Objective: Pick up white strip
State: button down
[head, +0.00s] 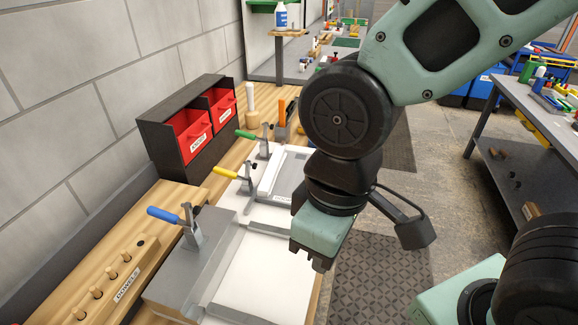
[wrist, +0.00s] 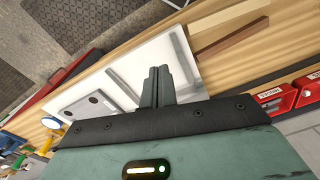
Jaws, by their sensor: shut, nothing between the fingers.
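My gripper (head: 316,262) hangs above the front edge of the workbench in the head view, pointing down. In the wrist view its fingers (wrist: 158,72) are together and empty, over a large white board (wrist: 150,52). That white surface also shows in the head view (head: 262,275), framed by grey bars. A grey bar (wrist: 182,55) lies beside the fingers in the wrist view, and another grey bar (wrist: 122,84) lies to their left. I cannot tell which piece is the white strip; the fingers hide part of the board.
Clamps with blue (head: 163,215), yellow (head: 225,173) and green (head: 245,135) handles stand along the bench. Red bins (head: 192,138) and a dowel block (head: 112,280) sit at the back and left. A brown strip (wrist: 232,37) lies right of the board. Another table (head: 520,130) stands at right.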

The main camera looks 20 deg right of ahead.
aim_at(265, 187)
jog(key=i+l+u, duration=0.5)
jog(key=l+u, duration=0.25)
jog(key=i+l+u, duration=0.15)
jog(key=l+u, duration=0.2)
